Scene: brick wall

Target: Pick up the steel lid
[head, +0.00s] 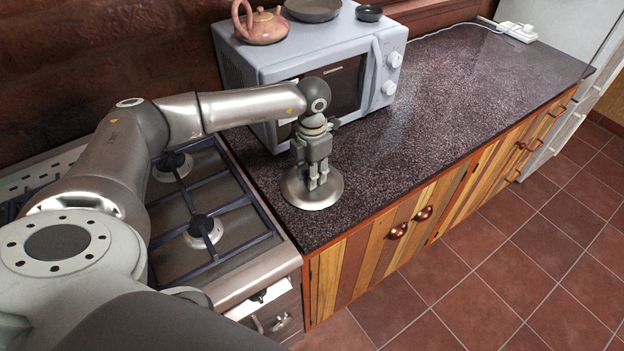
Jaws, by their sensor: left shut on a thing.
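The steel lid (327,197) is a round, shiny metal disc on the dark speckled countertop (440,110), near its left front corner beside the stove. My left gripper (318,182) points straight down over the lid's middle. Its fingers are shut on the lid's top, where the knob is mostly hidden by the fingers. The lid looks level; I cannot tell whether it touches the counter or is slightly above it. My right gripper is not in view.
A white microwave (275,65) stands behind the lid, with a pink teapot (260,25), a dark plate (313,9) and a small dark bowl (369,13) on top. A gas stove (235,222) is to the left. The counter to the right is clear up to a power strip (517,32).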

